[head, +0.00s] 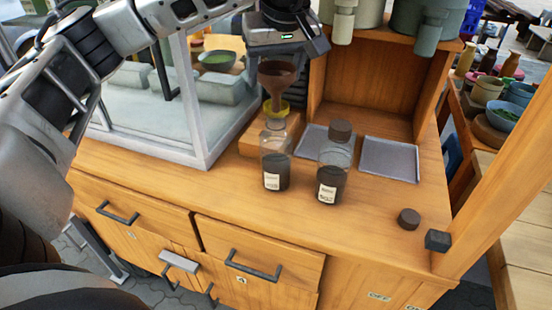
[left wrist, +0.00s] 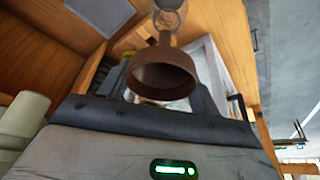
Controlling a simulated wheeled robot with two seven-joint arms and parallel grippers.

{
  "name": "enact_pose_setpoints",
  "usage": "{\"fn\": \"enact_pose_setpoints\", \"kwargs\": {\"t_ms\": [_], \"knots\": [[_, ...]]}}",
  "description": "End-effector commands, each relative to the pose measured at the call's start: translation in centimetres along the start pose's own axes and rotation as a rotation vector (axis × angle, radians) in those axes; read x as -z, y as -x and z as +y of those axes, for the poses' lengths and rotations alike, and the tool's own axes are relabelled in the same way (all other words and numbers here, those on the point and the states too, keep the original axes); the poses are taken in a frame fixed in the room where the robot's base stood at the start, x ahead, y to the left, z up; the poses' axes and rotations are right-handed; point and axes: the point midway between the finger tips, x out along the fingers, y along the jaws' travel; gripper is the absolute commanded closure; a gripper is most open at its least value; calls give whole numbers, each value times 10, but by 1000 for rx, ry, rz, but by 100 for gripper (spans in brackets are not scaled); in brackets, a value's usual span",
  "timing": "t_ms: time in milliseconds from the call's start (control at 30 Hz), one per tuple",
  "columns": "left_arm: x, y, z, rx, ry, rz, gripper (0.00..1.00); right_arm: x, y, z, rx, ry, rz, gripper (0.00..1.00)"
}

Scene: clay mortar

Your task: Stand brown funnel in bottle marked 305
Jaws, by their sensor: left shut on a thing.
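My left gripper (head: 283,62) is shut on the brown funnel (head: 277,76), which hangs upright, wide end up, over the left clear bottle (head: 275,150). The funnel's stem is at or just above the open mouth of this bottle; I cannot tell whether its tip is inside. The left wrist view shows the funnel (left wrist: 163,80) at the fingers, with the bottle (left wrist: 169,14) beyond its stem. My right gripper is not in view.
A yellow item (head: 284,107) sits behind the left bottle. Grey trays (head: 389,160) lie behind the bottles. A loose dark cap (head: 409,218) and a dark block (head: 437,240) lie at right. A glass case (head: 200,125) stands left. The front counter is clear.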

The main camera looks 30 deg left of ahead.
Motion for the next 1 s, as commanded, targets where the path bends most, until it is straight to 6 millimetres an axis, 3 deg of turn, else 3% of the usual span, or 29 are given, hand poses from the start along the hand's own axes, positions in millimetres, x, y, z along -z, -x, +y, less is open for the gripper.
{"fn": "enact_pose_setpoints", "kwargs": {"t_ms": [1000], "knots": [[-7, -18, 0, 0, 0, -1, 59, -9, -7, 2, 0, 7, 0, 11]]}}
